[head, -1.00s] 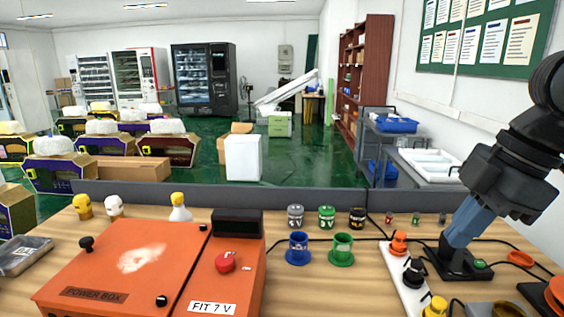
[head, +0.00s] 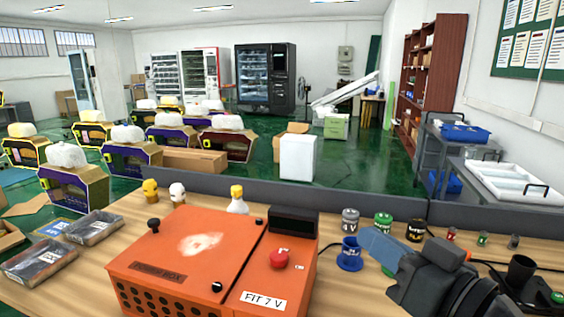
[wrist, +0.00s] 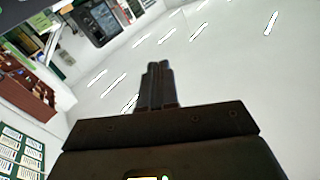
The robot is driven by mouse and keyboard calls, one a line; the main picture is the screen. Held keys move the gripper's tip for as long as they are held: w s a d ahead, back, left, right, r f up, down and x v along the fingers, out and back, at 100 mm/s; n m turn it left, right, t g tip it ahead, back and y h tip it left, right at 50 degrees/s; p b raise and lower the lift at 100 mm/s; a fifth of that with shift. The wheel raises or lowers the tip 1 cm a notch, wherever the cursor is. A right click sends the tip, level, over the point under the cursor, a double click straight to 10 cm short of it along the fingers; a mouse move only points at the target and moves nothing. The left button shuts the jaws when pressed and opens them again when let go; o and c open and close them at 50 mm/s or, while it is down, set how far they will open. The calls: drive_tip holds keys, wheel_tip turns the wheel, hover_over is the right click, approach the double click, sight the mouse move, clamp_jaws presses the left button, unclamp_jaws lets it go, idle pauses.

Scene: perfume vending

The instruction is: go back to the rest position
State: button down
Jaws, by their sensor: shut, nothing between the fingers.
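My gripper (head: 370,241) is over the right part of the wooden table in the head view. Its blue-grey fingers point left, towards the blue cup (head: 349,256), and partly cover the green cup behind them. In the wrist view my gripper (wrist: 159,67) has its two fingers together and empty, with the white ceiling beyond them. No object touches the fingertips in the wrist view.
The orange power box (head: 190,260) with a red button (head: 279,259) stands left of my gripper. Small jars (head: 350,221) line the table's back edge. A black cup (head: 521,269) stands at the right. Vending machines (head: 265,78) stand far behind.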

drive_tip(key=s+d+f+m+h, duration=0.3)
drive_tip(key=s+f+m+h, duration=0.5)
drive_tip(key=s+f, duration=0.9)
drive_tip(key=s+d+n, duration=0.2)
drive_tip(key=s, duration=0.8)
drive_tip(key=s+d+n+h, duration=0.1)
drive_tip(key=s+d+n, duration=0.2)
drive_tip(key=s, duration=0.7)
drive_tip(key=shift+d+r+g, duration=0.25)
drive_tip(key=shift+g, duration=0.05)
